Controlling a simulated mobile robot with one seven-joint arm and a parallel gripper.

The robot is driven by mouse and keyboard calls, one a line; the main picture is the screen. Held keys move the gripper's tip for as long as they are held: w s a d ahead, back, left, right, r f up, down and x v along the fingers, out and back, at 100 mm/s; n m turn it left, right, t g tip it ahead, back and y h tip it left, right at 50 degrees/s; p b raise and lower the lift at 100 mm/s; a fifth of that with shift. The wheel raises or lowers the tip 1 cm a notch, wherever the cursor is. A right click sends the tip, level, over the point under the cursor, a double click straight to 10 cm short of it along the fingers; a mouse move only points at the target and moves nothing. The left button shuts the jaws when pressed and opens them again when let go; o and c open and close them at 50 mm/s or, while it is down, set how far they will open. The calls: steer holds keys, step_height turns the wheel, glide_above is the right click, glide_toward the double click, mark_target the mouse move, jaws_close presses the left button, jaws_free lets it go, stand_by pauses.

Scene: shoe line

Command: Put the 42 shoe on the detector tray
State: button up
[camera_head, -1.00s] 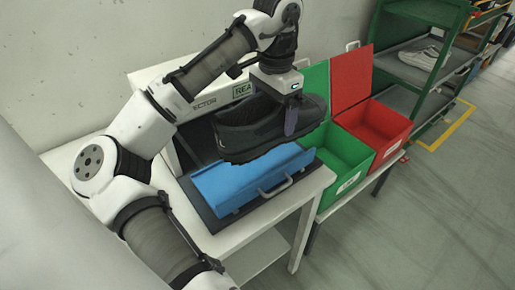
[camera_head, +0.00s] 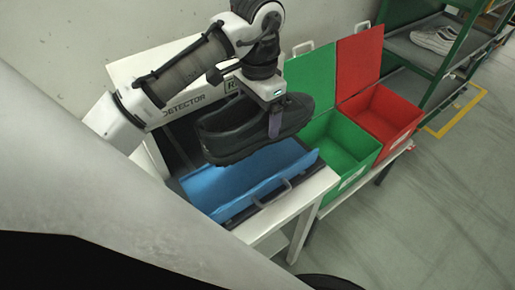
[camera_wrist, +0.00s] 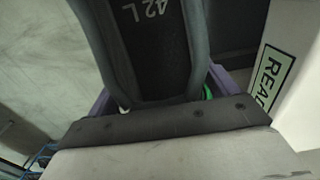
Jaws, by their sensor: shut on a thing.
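The black shoe (camera_head: 235,135) is in my gripper (camera_head: 275,118) above the blue detector tray (camera_head: 222,190). My gripper is shut on the side of the shoe, with one finger showing on its near side. In the wrist view the shoe's insole (camera_wrist: 155,45) reads "42 L". The shoe is roughly level, its toe to the right, and seems apart from the tray. The blue tray is empty where it shows and has a metal handle (camera_head: 272,193) at its front. The detector (camera_head: 185,105) stands behind it with a white frame; its sign is partly hidden by my arm.
A green bin (camera_head: 335,150) and a red bin (camera_head: 388,115) with raised lids stand right of the tray. A green rack (camera_head: 405,50) behind them holds light shoes (camera_head: 437,40). Grey floor (camera_head: 420,215) is clear at the lower right.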

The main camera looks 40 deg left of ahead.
step_height(320, 180, down, 12)
steer(key=b, duration=0.9)
steer(key=shift+r, duration=0.15)
steer(key=shift+f, duration=0.2)
steer(key=o, duration=1.1)
steer(key=shift+r, duration=0.1)
step_height(320, 180, up, 12)
steer(key=shift+r+b, duration=0.1)
steer(key=shift+b, duration=0.25)
